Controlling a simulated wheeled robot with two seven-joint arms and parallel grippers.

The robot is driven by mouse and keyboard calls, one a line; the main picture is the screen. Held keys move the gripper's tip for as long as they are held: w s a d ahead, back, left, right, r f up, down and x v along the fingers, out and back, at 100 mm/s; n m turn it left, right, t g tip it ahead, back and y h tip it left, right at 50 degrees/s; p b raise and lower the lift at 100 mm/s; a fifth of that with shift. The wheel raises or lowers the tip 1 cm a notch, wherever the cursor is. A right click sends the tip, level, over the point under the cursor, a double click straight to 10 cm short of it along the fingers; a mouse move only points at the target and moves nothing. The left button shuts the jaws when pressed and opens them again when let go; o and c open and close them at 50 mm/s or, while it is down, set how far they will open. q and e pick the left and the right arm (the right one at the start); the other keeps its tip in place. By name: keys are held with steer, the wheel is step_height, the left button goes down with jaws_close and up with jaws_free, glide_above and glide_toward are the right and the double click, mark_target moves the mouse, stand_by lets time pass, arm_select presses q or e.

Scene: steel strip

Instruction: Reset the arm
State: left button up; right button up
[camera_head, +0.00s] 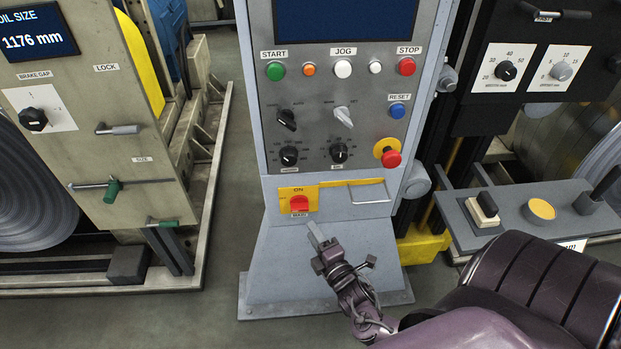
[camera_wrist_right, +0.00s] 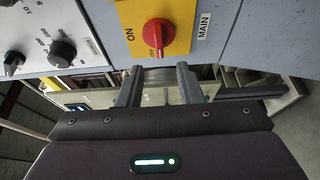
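My right gripper (camera_head: 318,236) is in front of the lower part of the grey control console (camera_head: 262,262), just below and to the right of the red main switch (camera_head: 299,203) on its yellow plate. In the right wrist view my right gripper (camera_wrist_right: 158,84) shows two fingers standing apart with nothing held between them. The red switch (camera_wrist_right: 158,33) shows there just beyond the fingertips, and I see no clear contact with it. My right arm reaches in from the lower right of the head view. My left gripper is not in view.
The console has a green START button (camera_head: 275,70), a red STOP button (camera_head: 407,66), a blue RESET button (camera_head: 397,111) and a red emergency knob (camera_head: 391,158). A beige machine panel (camera_head: 100,150) stands left. A grey ledge (camera_head: 540,228) stands right. Floor between machines is clear.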

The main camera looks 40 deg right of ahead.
steer(key=s+f+m+g, duration=0.4)
steer(key=s+f, duration=0.2)
steer(key=f, duration=0.6)
steer(key=s+f+m+g, duration=0.35)
steer(key=s+f, duration=0.25)
steer(key=f, duration=0.7)
steer(key=s+a+f+m+g+y, duration=0.1)
steer(key=s+a+f+m+g, duration=0.1)
steer(key=s, duration=0.5)
steer(key=s+a+f+m+g+y, duration=0.1)
steer(key=s+a+f+m+g, duration=0.1)
steer(key=s+a+f+g, duration=0.2)
steer(key=s+a+f+m+g, duration=0.2)
steer(key=s+f, duration=0.5)
steer(key=s, duration=0.4)
steer(key=shift+s+a+g+y, duration=0.4)
steer(key=shift+a+g, duration=0.1)
steer(key=shift+g, duration=0.15)
steer(key=shift+m, duration=0.25)
